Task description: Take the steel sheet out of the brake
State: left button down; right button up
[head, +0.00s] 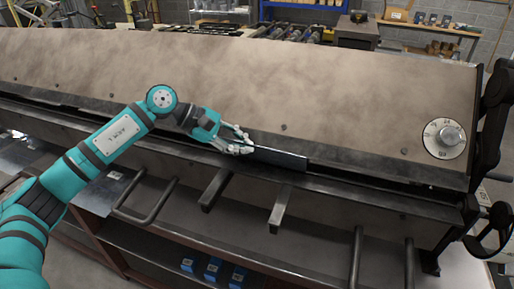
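The brake (350,120) spans the view, with a broad worn metal top and a dark slot along its front edge. A narrow dark steel sheet (280,157) lies along that slot, right of centre. My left gripper (246,147) is at the left end of the sheet, with its fingers against or just over it. I cannot tell whether the fingers are closed on it. The sheet's left end is hidden by the gripper. My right gripper is not in view.
Handles (284,205) stick out from the brake's front below the slot. A dial (445,138) sits at the right end, beside a black handwheel (490,232). Small blue boxes (212,269) stand on a shelf below. A workbench and shelving are behind.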

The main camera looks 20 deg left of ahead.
pick_arm(q)
jog(key=shift+r, duration=0.1)
